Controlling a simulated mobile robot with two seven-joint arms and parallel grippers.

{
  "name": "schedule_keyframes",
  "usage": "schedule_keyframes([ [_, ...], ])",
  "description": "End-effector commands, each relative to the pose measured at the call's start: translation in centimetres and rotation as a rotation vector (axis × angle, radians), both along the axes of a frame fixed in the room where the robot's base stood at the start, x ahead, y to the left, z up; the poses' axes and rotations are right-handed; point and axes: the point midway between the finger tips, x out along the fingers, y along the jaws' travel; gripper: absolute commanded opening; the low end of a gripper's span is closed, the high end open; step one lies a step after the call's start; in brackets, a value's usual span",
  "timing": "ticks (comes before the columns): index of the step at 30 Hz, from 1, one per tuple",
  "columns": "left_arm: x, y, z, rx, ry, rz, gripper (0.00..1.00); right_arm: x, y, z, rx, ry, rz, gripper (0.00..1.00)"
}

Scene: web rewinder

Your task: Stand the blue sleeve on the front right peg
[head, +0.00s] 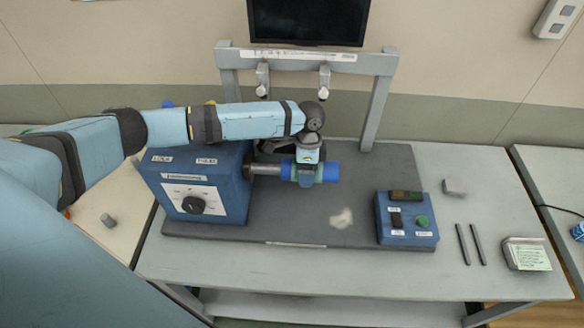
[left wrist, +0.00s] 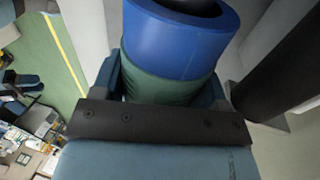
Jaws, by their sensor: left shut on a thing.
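The blue sleeve (head: 331,172) lies level at the end of the grey shaft (head: 265,169) of the blue machine, in line with it. I cannot tell whether the shaft is still inside it. My left gripper (head: 305,174) reaches down from above and is shut on the sleeve. In the left wrist view the sleeve (left wrist: 180,40) shows a blue end with a dark bore and a green band between the jaws of my left gripper (left wrist: 165,85). The front right peg cannot be made out for certain. A short grey peg-like cylinder (head: 107,220) stands on the left table. My right gripper is not in view.
The blue machine box (head: 205,190) with a dial stands left on the dark base plate (head: 290,226). A blue button box (head: 407,218) stands on its right. A grey frame (head: 382,100) rises behind. Two dark rods (head: 470,244) lie at right. My arm hides part of the left side.

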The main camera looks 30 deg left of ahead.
Motion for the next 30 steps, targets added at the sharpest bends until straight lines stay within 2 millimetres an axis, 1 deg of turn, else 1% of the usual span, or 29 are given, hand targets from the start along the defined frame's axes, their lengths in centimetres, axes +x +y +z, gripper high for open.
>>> schedule_keyframes([
  [2, -0.3, 0.7, 0.1, 0.002, 0.000, 0.002, 0.29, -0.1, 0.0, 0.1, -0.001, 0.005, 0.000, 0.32],
  [6, -1.3, 2.9, 0.3, 0.004, 0.001, 0.003, 0.29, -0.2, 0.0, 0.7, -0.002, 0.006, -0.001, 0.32],
  [7, -1.4, 2.9, 0.6, 0.002, 0.001, 0.001, 0.29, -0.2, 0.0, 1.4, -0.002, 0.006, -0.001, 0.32],
  [9, -1.6, 3.2, 0.5, 0.002, 0.002, 0.001, 0.29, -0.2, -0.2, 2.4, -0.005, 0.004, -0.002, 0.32],
  [11, -1.7, 3.4, 0.3, 0.001, 0.002, 0.002, 0.29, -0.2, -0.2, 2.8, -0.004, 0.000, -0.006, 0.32],
  [23, -1.7, 3.4, -0.6, 0.000, 0.001, 0.001, 0.29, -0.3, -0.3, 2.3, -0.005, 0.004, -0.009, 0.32],
  [24, -1.7, 3.4, -0.6, 0.001, 0.001, 0.001, 0.72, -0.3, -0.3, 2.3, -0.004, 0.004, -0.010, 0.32],
  [27, -1.7, 3.4, -0.6, 0.001, 0.001, 0.001, 0.93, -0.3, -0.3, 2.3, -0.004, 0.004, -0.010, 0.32],
  [30, -1.7, 3.4, -0.6, 0.001, 0.001, 0.001, 0.93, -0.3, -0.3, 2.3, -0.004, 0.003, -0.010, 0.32],
])
